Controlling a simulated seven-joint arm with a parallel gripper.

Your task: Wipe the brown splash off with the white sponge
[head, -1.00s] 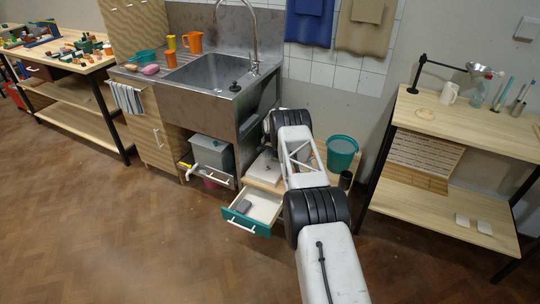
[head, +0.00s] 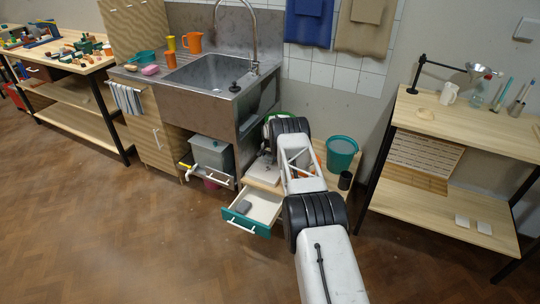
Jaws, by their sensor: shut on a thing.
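My arm (head: 300,165) reaches from the bottom over a low wooden cabinet with an open teal-fronted drawer (head: 247,225). My gripper is hidden behind the arm's far black joint. I cannot make out the white sponge or the brown splash; the arm covers part of the cabinet top. A pale flat block (head: 263,171) lies on the cabinet top, left of the arm. It is too small to tell what it is. A grey block (head: 243,207) lies in the drawer.
A steel sink (head: 205,105) stands behind left, with a grey bin (head: 212,153) below. A wooden shelf table (head: 470,125) is at right. The floor in front is clear.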

